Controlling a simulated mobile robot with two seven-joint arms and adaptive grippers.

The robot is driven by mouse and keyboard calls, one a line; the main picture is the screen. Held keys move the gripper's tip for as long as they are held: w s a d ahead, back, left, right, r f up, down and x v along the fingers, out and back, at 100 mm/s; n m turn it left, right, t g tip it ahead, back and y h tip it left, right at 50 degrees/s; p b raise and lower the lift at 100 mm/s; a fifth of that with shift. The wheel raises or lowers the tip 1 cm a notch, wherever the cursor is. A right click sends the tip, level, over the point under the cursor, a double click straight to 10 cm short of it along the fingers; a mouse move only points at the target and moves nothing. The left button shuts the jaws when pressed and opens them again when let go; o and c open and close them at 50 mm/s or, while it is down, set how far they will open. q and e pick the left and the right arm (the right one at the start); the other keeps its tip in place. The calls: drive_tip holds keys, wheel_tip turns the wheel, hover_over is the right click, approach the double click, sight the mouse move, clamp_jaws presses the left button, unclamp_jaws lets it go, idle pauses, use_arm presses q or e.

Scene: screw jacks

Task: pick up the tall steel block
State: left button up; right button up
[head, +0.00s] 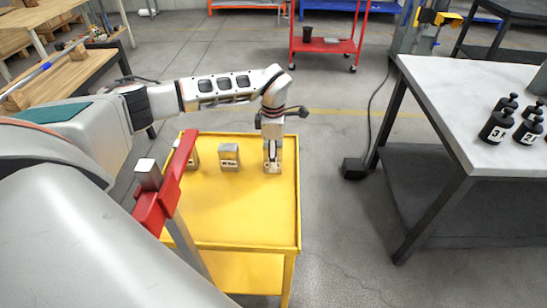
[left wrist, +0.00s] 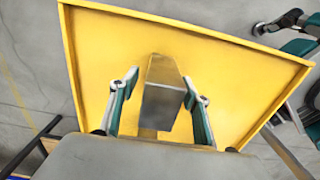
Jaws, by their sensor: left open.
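A steel block (left wrist: 162,95) stands on the yellow cart top, between the two fingers of my left gripper (left wrist: 160,100) in the left wrist view. The fingers are apart on either side of it, and I see gaps beside the block. In the head view my left gripper (head: 272,160) points down at the cart's far right corner, and its fingers largely hide the block there. A shorter-looking steel block with a dark label (head: 229,157) stands to its left. Another block (head: 194,156) is partly hidden behind a red part. My right gripper is not in view.
The yellow cart (head: 245,215) has a raised rim and clear room in front. A red piece with a steel top (head: 148,175) rises at its left. A grey-topped table (head: 450,110) with several black weights (head: 497,125) stands right, across open floor.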

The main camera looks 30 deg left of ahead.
use_arm(q)
wheel_tip(320, 180, down, 2)
drive_tip(key=shift+f, duration=0.1)
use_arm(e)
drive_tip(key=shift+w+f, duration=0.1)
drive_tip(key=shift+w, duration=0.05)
use_arm(q)
clamp_jaws()
drive_tip(key=shift+r, duration=0.2)
drive_tip(key=shift+r, duration=0.1)
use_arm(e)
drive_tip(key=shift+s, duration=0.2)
